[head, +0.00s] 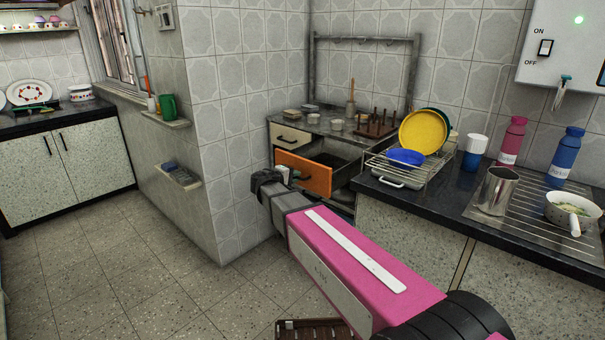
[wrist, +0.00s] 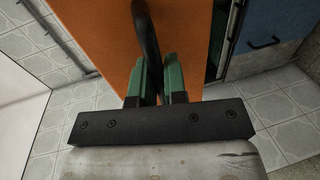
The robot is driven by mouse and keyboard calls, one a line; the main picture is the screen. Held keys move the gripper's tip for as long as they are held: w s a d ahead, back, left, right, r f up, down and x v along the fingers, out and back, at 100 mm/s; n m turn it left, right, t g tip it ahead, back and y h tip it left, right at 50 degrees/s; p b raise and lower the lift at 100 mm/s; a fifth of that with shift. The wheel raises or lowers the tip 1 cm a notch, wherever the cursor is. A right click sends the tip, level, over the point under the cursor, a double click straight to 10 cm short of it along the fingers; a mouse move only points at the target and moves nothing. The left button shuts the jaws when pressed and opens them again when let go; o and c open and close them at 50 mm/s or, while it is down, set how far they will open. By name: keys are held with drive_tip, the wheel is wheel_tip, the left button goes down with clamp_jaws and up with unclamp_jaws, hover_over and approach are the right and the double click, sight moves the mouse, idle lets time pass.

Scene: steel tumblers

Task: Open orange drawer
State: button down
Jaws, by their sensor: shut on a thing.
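The orange drawer (head: 312,178) stands pulled out from the counter unit in the head view, with its dark interior showing behind the front. In the wrist view its orange front (wrist: 190,35) fills the upper middle. Its black bar handle (wrist: 146,30) runs down between the green fingers of my gripper (wrist: 154,80). The fingers are shut on the handle. In the head view my gripper (head: 282,175) is at the left part of the drawer front, and my arm hides some of the area below it.
Above the orange drawer is a pale drawer (head: 290,135) with a dark handle. A tiled wall corner (head: 222,160) stands close on the left. A dish rack (head: 405,175) sits on the dark counter (head: 430,205) to the right. Tiled floor (head: 130,285) is clear at the left.

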drive_tip(key=shift+s+a, duration=0.3)
drive_tip(key=c, duration=1.2)
unclamp_jaws()
drive_tip(key=v, duration=1)
drive_tip(key=shift+s+a, duration=0.25)
drive_tip(key=shift+s, duration=0.05)
drive_tip(key=s+d+f+m+g+y, duration=0.3)
drive_tip(key=s+d+f, duration=0.2)
drive_tip(key=d+f, duration=0.2)
drive_tip(key=s+d+f+m+g+y, duration=0.3)
drive_tip(key=s+d+f, duration=0.3)
drive_tip(key=d, duration=0.3)
drive_tip(key=s+d+f+m+g+y, duration=0.3)
drive_tip(key=s+d+f+g+y, duration=0.2)
drive_tip(key=d+f, duration=0.4)
drive_tip(key=shift+s, duration=0.55)
